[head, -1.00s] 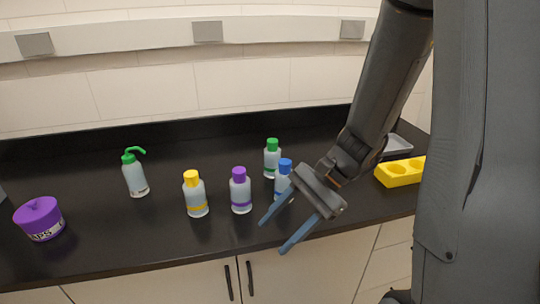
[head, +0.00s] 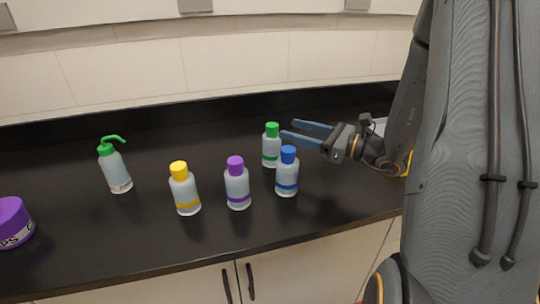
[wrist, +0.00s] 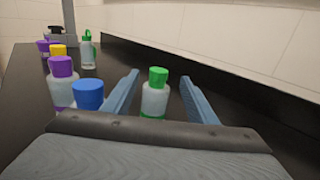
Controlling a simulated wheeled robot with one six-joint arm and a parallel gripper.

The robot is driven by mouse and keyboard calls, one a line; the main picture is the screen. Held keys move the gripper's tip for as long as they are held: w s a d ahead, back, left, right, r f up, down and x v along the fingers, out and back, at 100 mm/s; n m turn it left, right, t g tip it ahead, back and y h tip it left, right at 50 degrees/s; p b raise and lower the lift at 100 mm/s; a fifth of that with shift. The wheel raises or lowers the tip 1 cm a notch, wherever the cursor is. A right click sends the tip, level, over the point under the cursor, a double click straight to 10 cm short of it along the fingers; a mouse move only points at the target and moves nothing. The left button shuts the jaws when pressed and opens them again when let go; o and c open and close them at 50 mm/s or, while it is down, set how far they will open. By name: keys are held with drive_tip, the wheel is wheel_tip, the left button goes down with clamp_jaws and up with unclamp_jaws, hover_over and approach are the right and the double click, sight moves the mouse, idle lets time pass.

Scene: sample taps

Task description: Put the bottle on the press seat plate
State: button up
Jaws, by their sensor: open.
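Several white bottles with coloured caps stand upright on the black counter (head: 130,235): a green-capped one (head: 271,151), a blue-capped one (head: 287,176), a purple-capped one (head: 237,188) and a yellow-capped one (head: 185,193). My gripper (head: 289,130) is open and level, its blue fingers pointing left just right of the green-capped bottle. In the wrist view the green-capped bottle (wrist: 155,98) shows between the two fingers, with no visible contact. The blue-capped bottle (wrist: 88,97) is just outside the left finger there. I cannot clearly make out the press seat plate.
A green-nozzled wash bottle (head: 115,169) and a purple tub (head: 14,224) stand to the left. A grey upright post (wrist: 69,18) rises at the far end in the wrist view. The back wall runs behind the counter.

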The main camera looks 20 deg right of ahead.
sight(272, 124)
drive_tip(key=p+x, duration=0.2)
drive_tip(key=x, duration=0.4)
drive_tip(key=shift+w+a+f+p, duration=0.1)
drive_tip(key=shift+w+a+p, duration=0.1)
drive_tip(key=shift+a+p, duration=0.2)
drive_tip(key=shift+w+a, duration=0.35)
drive_tip(key=shift+w, duration=0.1)
clamp_jaws()
